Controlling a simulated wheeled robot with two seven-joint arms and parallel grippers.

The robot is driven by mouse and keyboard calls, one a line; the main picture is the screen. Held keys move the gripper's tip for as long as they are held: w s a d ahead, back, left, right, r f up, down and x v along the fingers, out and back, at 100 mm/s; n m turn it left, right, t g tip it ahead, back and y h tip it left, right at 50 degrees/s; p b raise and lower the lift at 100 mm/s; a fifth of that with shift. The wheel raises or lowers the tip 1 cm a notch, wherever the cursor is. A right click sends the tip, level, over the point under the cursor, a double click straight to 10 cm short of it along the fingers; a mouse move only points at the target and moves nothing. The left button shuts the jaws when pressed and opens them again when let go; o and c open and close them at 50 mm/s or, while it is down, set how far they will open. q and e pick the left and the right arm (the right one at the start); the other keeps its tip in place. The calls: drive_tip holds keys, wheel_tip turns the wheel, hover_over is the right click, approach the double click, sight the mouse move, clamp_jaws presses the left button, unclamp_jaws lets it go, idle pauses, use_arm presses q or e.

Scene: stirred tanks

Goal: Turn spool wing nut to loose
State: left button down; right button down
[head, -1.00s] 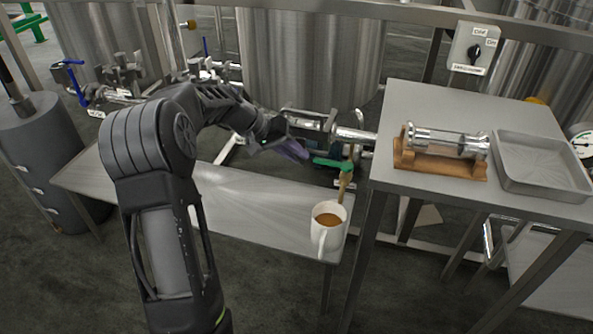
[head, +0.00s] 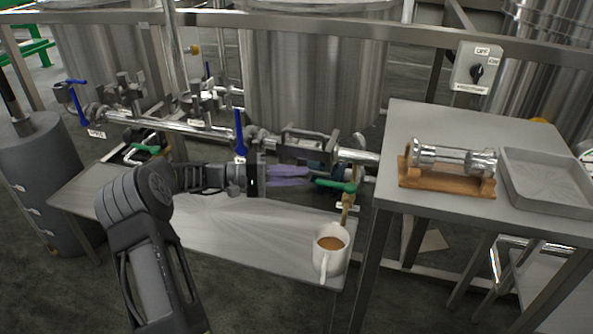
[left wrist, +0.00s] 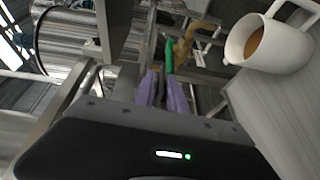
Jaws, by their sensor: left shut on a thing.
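My left gripper (head: 308,174) has purple fingers and reaches in from the left, under the metal pipe fittings in front of the middle tank. It also shows in the left wrist view (left wrist: 161,76), its fingers close together. My right gripper is not in view.
A white mug of brown drink (head: 331,250) stands on the low bench (head: 215,228) below the gripper. The higher table (head: 430,118) at right carries a glass spool (head: 455,160) on a wooden cradle and a metal tray (head: 545,205). A blue valve handle (head: 239,133) stands upright behind my gripper.

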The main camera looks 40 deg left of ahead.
use_arm(q)
drive_tip(key=shift+h, duration=0.3)
drive_tip(key=c, duration=1.5)
unclamp_jaws()
drive_tip(key=shift+p, duration=0.3)
drive_tip(key=p+v, duration=0.1)
drive_tip(key=v, duration=0.6)
drive_tip(key=shift+s+a+f+p, duration=0.2)
drive_tip(key=shift+s+a+p, duration=0.05)
drive_tip(key=shift+s+p, duration=0.05)
